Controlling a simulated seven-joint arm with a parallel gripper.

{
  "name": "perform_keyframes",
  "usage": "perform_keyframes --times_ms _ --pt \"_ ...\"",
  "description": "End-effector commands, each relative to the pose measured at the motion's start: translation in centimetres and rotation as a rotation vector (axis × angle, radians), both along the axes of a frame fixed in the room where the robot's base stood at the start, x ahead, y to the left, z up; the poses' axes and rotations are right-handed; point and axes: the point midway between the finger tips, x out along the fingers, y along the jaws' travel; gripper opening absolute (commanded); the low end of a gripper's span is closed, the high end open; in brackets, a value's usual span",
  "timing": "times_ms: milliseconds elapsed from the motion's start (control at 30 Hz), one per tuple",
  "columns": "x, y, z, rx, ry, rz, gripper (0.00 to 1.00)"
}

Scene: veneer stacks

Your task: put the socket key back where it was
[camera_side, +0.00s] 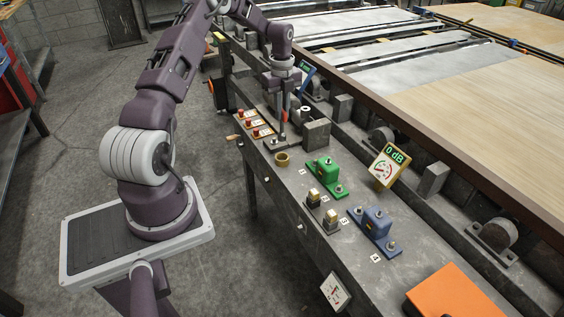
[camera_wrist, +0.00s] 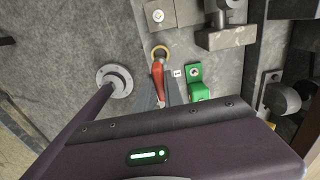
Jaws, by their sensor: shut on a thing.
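The socket key (camera_side: 284,104) has a red handle and hangs upright in my gripper (camera_side: 284,92) in the side view, with a dark shaft running down toward the bench. My gripper is shut on it. In the wrist view the red handle of the key (camera_wrist: 158,80) shows between the fingers (camera_wrist: 165,97). A brass ring-shaped cup (camera_side: 282,159) stands on the bench in front of the key, apart from it in the side view. The cup (camera_wrist: 160,52) appears just beyond the handle in the wrist view. Whether the shaft's lower end touches anything cannot be told.
A green clamp block (camera_side: 325,174), two small pale-topped fixtures (camera_side: 314,197) and a blue block (camera_side: 375,223) stand along the bench. Red buttons (camera_side: 252,123) sit left of the key, a grey block (camera_side: 317,132) right.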

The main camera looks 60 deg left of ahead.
Motion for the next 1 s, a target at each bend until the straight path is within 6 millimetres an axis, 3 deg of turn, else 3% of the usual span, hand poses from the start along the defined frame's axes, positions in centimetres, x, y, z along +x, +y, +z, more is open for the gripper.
perform_keyframes --times_ms 200,500,867,900,1000 --pt "-0.1 -0.1 -5.0 -0.002 0.003 -0.003 0.0" --pt "0.0 -0.1 -9.6 -0.001 0.002 -0.003 0.0" --pt "0.0 -0.1 -10.5 0.0 0.0 -0.003 0.0" --pt "0.0 -0.1 -10.4 0.0 0.0 -0.003 0.18" --pt "0.0 0.0 -10.4 0.001 0.0 -0.003 0.34"
